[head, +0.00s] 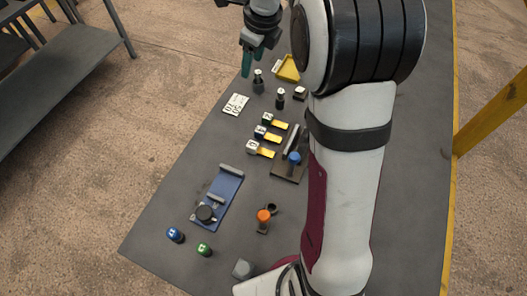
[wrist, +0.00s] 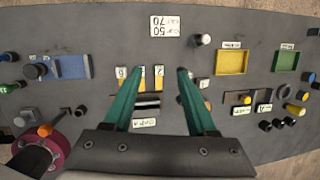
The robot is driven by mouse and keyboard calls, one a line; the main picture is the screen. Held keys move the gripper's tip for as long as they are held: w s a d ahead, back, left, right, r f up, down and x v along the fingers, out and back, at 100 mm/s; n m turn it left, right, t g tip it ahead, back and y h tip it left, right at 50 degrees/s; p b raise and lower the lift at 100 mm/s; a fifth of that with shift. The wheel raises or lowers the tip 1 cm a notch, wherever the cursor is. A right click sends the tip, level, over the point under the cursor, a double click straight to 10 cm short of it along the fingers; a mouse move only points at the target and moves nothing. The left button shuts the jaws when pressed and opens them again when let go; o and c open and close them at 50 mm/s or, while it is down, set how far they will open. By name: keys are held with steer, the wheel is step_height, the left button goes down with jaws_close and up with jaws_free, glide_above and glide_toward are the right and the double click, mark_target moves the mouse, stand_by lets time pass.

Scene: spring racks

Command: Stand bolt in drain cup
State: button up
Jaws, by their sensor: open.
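My gripper (head: 248,63) is open and empty, with two teal fingers pointing down, high above the far part of the dark mat. In the wrist view the fingers (wrist: 157,72) are spread well apart, with nothing between them at their height. No piece can be surely told as the bolt. Upright dark pieces with pale tops (head: 280,97) stand below and near the gripper in the head view. The drain cup cannot be surely told either. Several small round black pieces (wrist: 277,124) stand at the right in the wrist view; their labels are too small to read.
A yellow tray (wrist: 217,62) and a green tray (wrist: 274,61) lie at the right. A blue fixture (head: 226,184) and an orange-topped piece (head: 263,215) stand nearer. Three yellow-marked pieces (head: 280,125) sit mid-mat. My arm hides the mat's right part in the head view.

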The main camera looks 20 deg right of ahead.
steer(key=s+a+f+n+g, duration=0.1)
steer(key=s+a+n, duration=0.4)
steer(key=s+n, duration=0.6)
steer(key=s+a+n+g+y, duration=0.1)
steer(key=s+a+n, duration=0.4)
steer(key=s+n, duration=0.6)
steer(key=s+g, duration=0.1)
steer(key=s, duration=1.1)
steer(key=shift+a+f+g, duration=0.2)
steer(key=shift+f+g, duration=0.1)
steer(key=shift+f, duration=0.1)
